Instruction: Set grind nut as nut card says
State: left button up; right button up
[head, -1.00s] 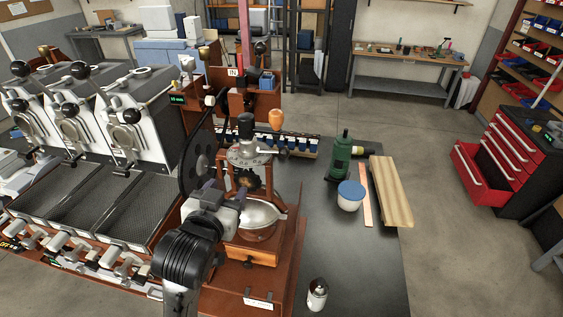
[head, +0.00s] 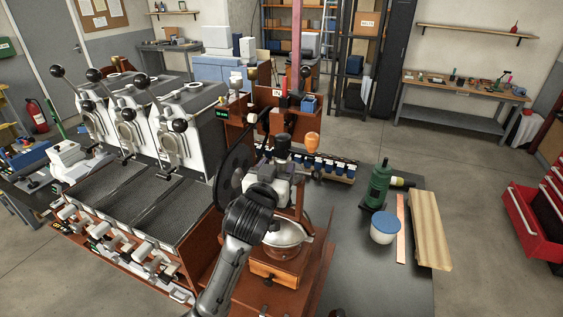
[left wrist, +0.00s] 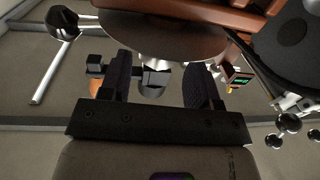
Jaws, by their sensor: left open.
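The grinder stands on a wooden box (head: 275,272) with a drawer, a silver bowl (head: 290,236) and a large black wheel (head: 234,172). A dark knob (head: 282,146) tops its upper part, beside an orange bulb-shaped knob (head: 313,141). My left gripper (head: 272,183) is in front of the grinder's upper part and hides the middle of it. In the left wrist view, the gripper (left wrist: 157,80) is open, with a small grey-and-dark part (left wrist: 152,82) showing between its fingers; contact cannot be told. No nut card is readable. My right gripper is not in view.
A lever machine (head: 140,130) stands to the left. On the dark bench to the right are a green bottle-like tool (head: 378,186), a blue-lidded tub (head: 384,229) and a wooden board (head: 430,230). A row of small blue containers (head: 325,166) lies behind the grinder.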

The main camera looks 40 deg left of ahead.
aim_at(278, 164)
pick_arm(q)
jog(key=shift+x, duration=1.05)
jog(key=shift+w+a, duration=0.15)
jog(key=shift+w, duration=0.45)
jog(key=shift+c, duration=0.5)
jog(key=c, duration=0.5)
jog(key=shift+a+r+m+t+h+p, duration=0.2)
jog(key=shift+m+t+h+p, duration=0.3)
jog(key=shift+h+p, duration=0.55)
jog(key=shift+c, duration=0.3)
jog(key=shift+f+m+h+p, duration=0.1)
jog(key=shift+m+h+p, duration=0.6)
jog(key=shift+h, duration=0.05)
jog(key=shift+f+m+h, duration=0.15)
jog(key=shift+m+h, duration=0.15)
jog(key=shift+h, duration=0.2)
jog(key=shift+d, duration=0.1)
jog(key=o, duration=0.7)
jog(key=shift+c, duration=0.2)
